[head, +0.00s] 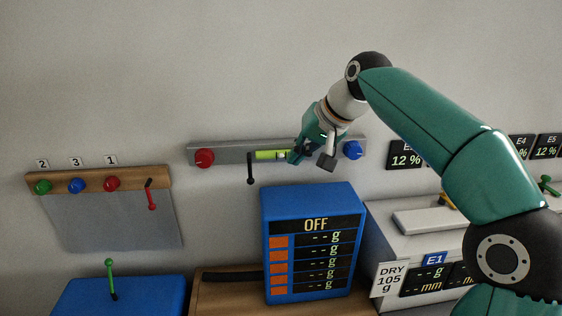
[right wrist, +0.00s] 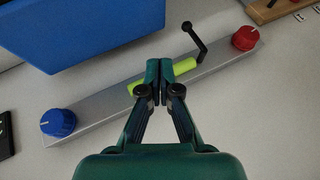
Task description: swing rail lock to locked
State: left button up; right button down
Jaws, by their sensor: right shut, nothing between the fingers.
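A grey rail (head: 228,154) is on the wall, with a red knob (head: 205,158) at its left end and a blue knob (head: 352,150) at its right end. Between them is a yellow-green bar (head: 268,155) with a black bent lever (head: 250,170) at its left, hanging down. No lock label is readable. My right gripper (head: 294,155) is at the rail, over part of the bar. In the right wrist view its fingertips (right wrist: 159,68) are shut with nothing between them, in front of the yellow-green bar (right wrist: 186,66); I cannot tell whether they touch it. The lever (right wrist: 193,42) is apart from them.
Left of the rail, a wooden strip (head: 70,184) carries several coloured knobs and a red lever (head: 151,197). Below the rail stands a blue display box (head: 316,203) reading OFF. A green lever (head: 110,278) rises from a blue box (head: 135,297). A white unit (head: 405,244) stands at right.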

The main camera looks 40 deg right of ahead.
aim_at(250, 172)
jog(key=x, duration=0.9)
jog(key=shift+w+f+p, duration=0.1)
jog(key=shift+f+p, duration=0.1)
jog(key=shift+p, duration=0.1)
jog(key=shift+w+a+r+p, duration=0.2)
jog(key=shift+w+a+p, duration=0.25)
jog(key=shift+w+a, duration=0.45)
jog(key=shift+w+a+f, duration=0.1)
jog(key=shift+w+a, duration=0.3)
jog(key=shift+a, duration=0.1)
